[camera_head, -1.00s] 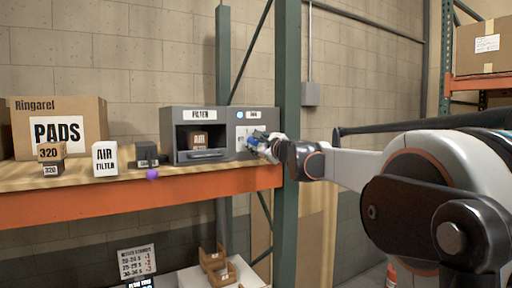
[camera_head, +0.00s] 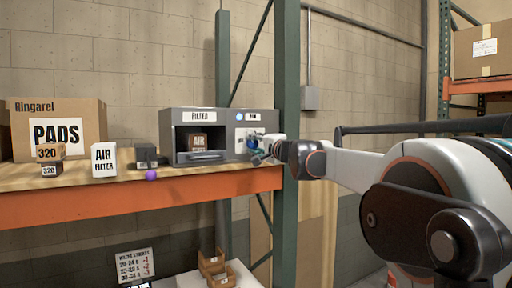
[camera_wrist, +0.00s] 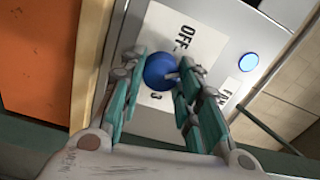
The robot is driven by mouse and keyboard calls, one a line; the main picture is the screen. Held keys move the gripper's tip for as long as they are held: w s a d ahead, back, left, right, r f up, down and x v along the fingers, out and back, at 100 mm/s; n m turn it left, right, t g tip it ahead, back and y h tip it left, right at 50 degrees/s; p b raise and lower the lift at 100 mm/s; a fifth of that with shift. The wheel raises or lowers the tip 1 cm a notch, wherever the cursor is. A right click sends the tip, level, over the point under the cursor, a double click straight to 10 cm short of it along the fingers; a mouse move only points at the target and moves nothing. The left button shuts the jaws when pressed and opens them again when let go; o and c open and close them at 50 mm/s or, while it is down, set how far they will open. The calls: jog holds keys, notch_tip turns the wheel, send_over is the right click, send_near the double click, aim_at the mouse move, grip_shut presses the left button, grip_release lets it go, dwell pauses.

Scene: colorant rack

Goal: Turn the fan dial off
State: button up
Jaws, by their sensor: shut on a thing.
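The fan dial (camera_wrist: 160,72) is a round blue knob with a light pointer mark, on a white label plate (camera_wrist: 205,45) on the front of the grey filter unit (camera_head: 177,116). "OFF" is printed on the plate, and the pointer is not lined up with it. In the wrist view my gripper (camera_wrist: 158,78) has its teal fingers on either side of the dial, shut on it. In the head view the gripper (camera_head: 256,146) reaches the unit's right front panel and partly covers the dial.
A lit blue round light (camera_wrist: 249,63) is beside the plate. A green rack post (camera_head: 287,130) stands close to my wrist. On the wooden shelf are an air filter box (camera_head: 104,160), a purple ball (camera_head: 152,175) and a large pads box (camera_head: 85,112).

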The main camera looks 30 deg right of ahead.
jog(key=n, duration=0.5)
jog(key=shift+a+n, duration=0.1)
jog(key=shift+n, duration=1.2)
jog(key=shift+r, duration=0.1)
jog(key=o, duration=1.1)
jog(key=shift+c, duration=0.2)
jog(key=s, duration=0.7)
jog(key=shift+s+d, duration=0.3)
